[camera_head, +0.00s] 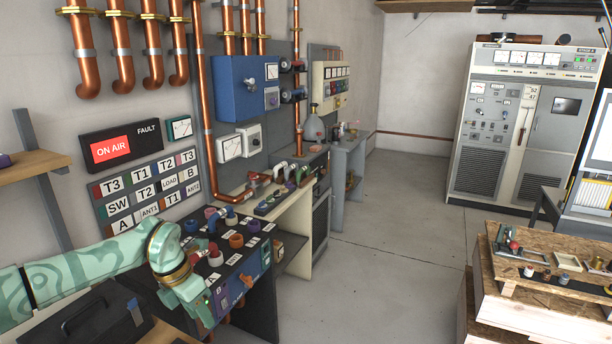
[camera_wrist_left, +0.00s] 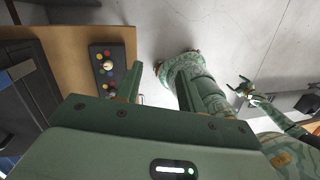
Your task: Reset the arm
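My left arm (camera_head: 75,270), pale green with gold bands, comes in from the left in the head view. It bends down beside the patch panel; its fingers cannot be made out there. In the left wrist view my left gripper (camera_wrist_left: 158,80) shows two green fingers apart, with nothing between them. Bare floor and part of my green body show beyond them. My right gripper (camera_wrist_left: 243,89) shows small at the right of the left wrist view, its prongs spread and nothing seen in them. It is not in the head view.
The patch panel (camera_head: 238,257) with coloured sockets stands close to my left arm. A black case (camera_head: 95,315) lies below the arm. A black control box with coloured buttons (camera_wrist_left: 108,70) sits on a wooden top near the left fingers. Floor (camera_head: 400,215) is clear mid-room.

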